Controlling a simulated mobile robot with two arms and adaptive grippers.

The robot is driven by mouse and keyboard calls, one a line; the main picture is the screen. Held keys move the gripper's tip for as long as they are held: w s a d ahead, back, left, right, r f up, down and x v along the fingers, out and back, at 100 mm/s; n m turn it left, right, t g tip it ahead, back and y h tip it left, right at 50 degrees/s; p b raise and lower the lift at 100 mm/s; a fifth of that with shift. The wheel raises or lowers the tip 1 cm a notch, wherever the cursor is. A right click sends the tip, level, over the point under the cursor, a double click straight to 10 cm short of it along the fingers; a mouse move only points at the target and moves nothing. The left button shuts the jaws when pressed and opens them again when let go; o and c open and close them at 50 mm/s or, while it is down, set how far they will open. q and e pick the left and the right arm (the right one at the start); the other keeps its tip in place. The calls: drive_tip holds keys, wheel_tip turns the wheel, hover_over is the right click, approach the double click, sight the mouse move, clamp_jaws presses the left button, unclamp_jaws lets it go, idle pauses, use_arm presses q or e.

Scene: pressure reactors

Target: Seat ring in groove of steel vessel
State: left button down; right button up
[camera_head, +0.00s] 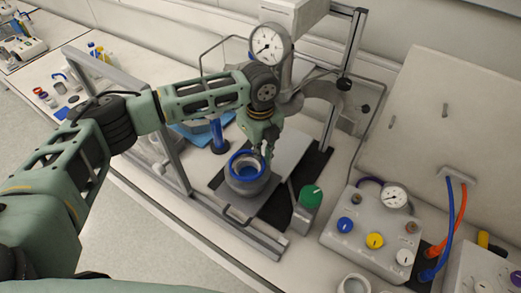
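The steel vessel (246,186) stands upright on a grey plate in the middle of the bench. A blue ring (234,171) shows at its top, around the opening. I cannot tell whether it lies fully in the groove. My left gripper (266,152) points down at the back right of the vessel's rim, with its fingertips close to the ring. The fingers are small and partly merged in the view, so I cannot tell whether they are open or shut on the ring. My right gripper is not in view.
A pressure gauge (269,44) on a stand rises behind my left arm. A control box (372,229) with knobs and a gauge sits further right. A metal frame (176,166) stands at the left.

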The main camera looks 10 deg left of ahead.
use_arm(q)
drive_tip(key=shift+p, duration=0.4)
idle(0.6)
drive_tip(key=shift+f, duration=0.25)
idle(0.7)
drive_tip(key=c, duration=1.9)
unclamp_jaws()
drive_tip(key=shift+o, duration=0.2)
wheel_tip(320, 180, up, 8)
drive_tip(key=shift+f, duration=0.25)
